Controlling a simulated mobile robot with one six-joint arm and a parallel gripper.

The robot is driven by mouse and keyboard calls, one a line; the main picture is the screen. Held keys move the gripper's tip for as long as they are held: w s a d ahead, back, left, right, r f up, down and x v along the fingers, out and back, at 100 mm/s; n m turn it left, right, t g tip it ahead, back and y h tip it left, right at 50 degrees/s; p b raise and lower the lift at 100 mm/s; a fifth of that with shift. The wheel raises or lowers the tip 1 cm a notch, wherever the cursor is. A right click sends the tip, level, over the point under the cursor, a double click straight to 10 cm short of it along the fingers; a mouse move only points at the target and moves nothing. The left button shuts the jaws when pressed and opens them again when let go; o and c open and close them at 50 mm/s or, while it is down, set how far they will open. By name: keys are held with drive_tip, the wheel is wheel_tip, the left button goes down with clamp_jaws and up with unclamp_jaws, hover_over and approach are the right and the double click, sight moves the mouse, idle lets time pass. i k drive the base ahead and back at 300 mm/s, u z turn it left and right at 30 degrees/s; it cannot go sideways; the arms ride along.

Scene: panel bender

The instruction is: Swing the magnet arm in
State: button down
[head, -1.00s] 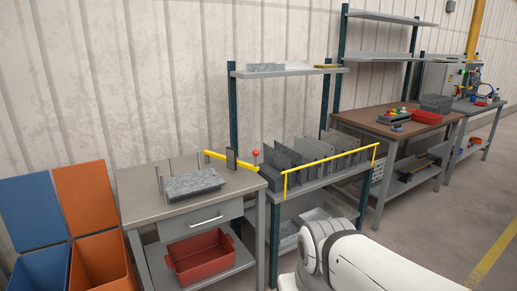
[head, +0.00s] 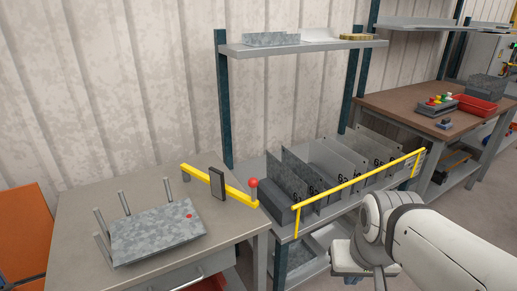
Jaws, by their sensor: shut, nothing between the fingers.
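The magnet arm (head: 235,194) is a yellow bar at the back right of the grey worktable (head: 80,215). It slants from the back left toward the table's right edge. A dark upright plate (head: 217,184) stands at its middle and a red ball knob (head: 252,183) at its right end. A grey mottled metal sheet (head: 150,235) lies left of the arm, beside several upright pins, with a small red dot on its top. The arm and the sheet are apart. My own white arm is at the lower right, well away from the knob. My gripper's fingers do not show.
A rack (head: 340,200) with several upright numbered dividers and a yellow front rail (head: 360,185) stands right of the worktable. A shelf (head: 305,46) is above it. A brown bench (head: 405,95) with a red tray (head: 474,105) is behind right. Orange panels are at the left edge.

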sight(215, 179)
drive_tip(key=u, duration=0.35)
drive_tip(key=i, duration=0.85)
drive_tip(key=u, duration=0.65)
drive_tip(key=k, duration=0.95)
drive_tip(key=u, duration=0.15)
drive_tip(key=i, duration=0.95)
drive_tip(key=z, duration=0.1)
